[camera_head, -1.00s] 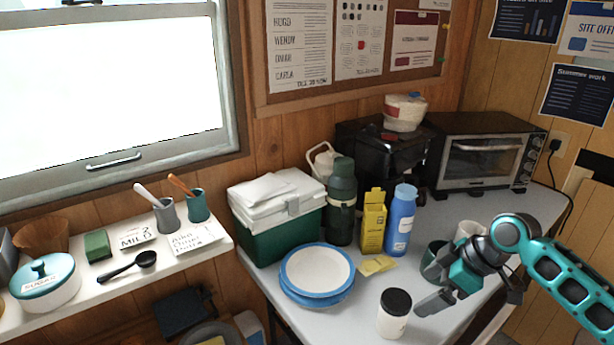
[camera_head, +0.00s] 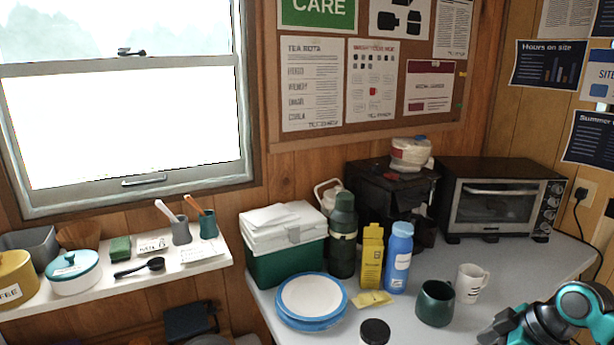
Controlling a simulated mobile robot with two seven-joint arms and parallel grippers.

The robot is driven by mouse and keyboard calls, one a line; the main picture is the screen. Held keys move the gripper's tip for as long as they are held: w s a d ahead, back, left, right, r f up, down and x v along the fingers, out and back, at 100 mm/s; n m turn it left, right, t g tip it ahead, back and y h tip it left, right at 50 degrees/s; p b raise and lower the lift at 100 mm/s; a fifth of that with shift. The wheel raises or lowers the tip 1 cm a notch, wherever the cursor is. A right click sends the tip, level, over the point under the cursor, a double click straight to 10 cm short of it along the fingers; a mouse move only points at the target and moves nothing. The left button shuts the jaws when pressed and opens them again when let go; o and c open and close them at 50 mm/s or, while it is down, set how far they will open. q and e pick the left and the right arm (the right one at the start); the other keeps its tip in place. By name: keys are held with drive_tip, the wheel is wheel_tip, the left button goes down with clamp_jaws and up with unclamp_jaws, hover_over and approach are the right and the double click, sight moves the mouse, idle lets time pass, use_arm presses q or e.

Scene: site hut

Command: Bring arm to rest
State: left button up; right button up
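My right arm comes in at the lower right corner of the head view, teal and dark grey. Its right gripper (camera_head: 500,332) is at the bottom edge, over the front right of the table (camera_head: 440,290). The fingers are partly cut off by the frame, so I cannot tell whether they are open or shut. The gripper is apart from the dark green mug (camera_head: 435,303) and the white mug (camera_head: 470,284), which stand upright behind and left of it. My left gripper is not in view.
A black-lidded jar (camera_head: 375,332), blue plates (camera_head: 312,298), a yellow box (camera_head: 371,256) and a blue bottle (camera_head: 398,257) stand left of the mugs. A toaster oven (camera_head: 500,199) is at the back. The table's right side is clear.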

drive_tip(key=s+a+f+m+g+h, duration=0.1)
drive_tip(key=s+a+f, duration=0.7)
drive_tip(key=s+a, duration=0.25)
drive_tip(key=s+a+r+m+h, duration=0.1)
drive_tip(key=s+a+m+h, duration=0.15)
drive_tip(key=s, duration=0.25)
drive_tip(key=s+a+r+m+h, duration=0.1)
drive_tip(key=s+m, duration=0.3)
drive_tip(key=s, duration=0.2)
drive_tip(key=w+a+f+t+y, duration=0.2)
drive_tip(key=w+f+t, duration=0.5)
drive_tip(key=f, duration=0.1)
drive_tip(key=shift+w+a+f+t, duration=0.25)
drive_tip(key=shift+w+a+t, duration=0.15)
